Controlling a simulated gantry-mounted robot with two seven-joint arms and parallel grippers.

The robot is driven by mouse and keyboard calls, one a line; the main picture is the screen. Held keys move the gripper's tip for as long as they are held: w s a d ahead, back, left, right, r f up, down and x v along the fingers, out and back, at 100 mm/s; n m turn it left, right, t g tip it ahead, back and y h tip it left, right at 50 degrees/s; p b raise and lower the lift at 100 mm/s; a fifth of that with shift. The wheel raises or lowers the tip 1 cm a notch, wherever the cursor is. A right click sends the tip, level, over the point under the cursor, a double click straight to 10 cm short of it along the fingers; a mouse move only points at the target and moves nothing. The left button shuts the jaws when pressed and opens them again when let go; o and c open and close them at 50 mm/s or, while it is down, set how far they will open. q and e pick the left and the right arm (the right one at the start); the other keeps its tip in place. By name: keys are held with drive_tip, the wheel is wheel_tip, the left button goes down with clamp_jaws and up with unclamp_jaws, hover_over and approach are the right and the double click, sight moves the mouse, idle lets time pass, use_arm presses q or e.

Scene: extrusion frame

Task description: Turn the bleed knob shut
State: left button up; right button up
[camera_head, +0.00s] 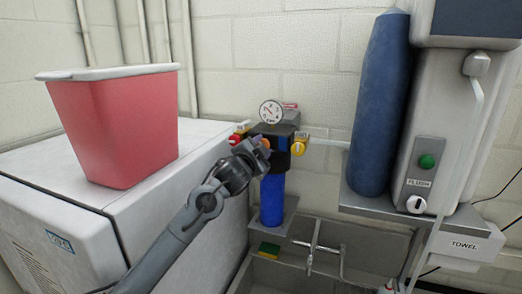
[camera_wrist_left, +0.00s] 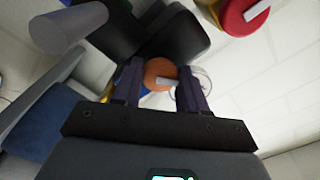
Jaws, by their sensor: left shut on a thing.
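An orange knob with a pale pointer (camera_wrist_left: 159,73) sits between the fingers of my left gripper (camera_wrist_left: 157,84) in the left wrist view; it looks like the bleed knob, though no label shows. In the head view the left gripper (camera_head: 259,146) reaches the front of the filter unit, and the knob is mostly hidden by the fingers. The gripper is shut on the knob. The unit has a black head, a blue bowl (camera_head: 272,200) and a round gauge (camera_head: 270,111) on top. My right gripper is not in view.
A yellow knob (camera_head: 299,147) is right of the unit, and a red one (camera_wrist_left: 243,14) is close by in the wrist view. A red bin (camera_head: 115,128) stands on the white cabinet (camera_head: 160,190). A sink (camera_head: 345,240) lies below, and a blue cylinder (camera_head: 380,105) stands right.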

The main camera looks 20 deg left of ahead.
use_arm(q)
drive_tip(key=m+b, duration=0.1)
drive_tip(key=m, duration=0.2)
drive_tip(key=shift+m, duration=0.4)
drive_tip(key=shift+m+b, duration=0.45)
drive_tip(key=shift+m, duration=1.35)
drive_tip(key=o, duration=1)
drive_tip(key=shift+s, duration=0.1)
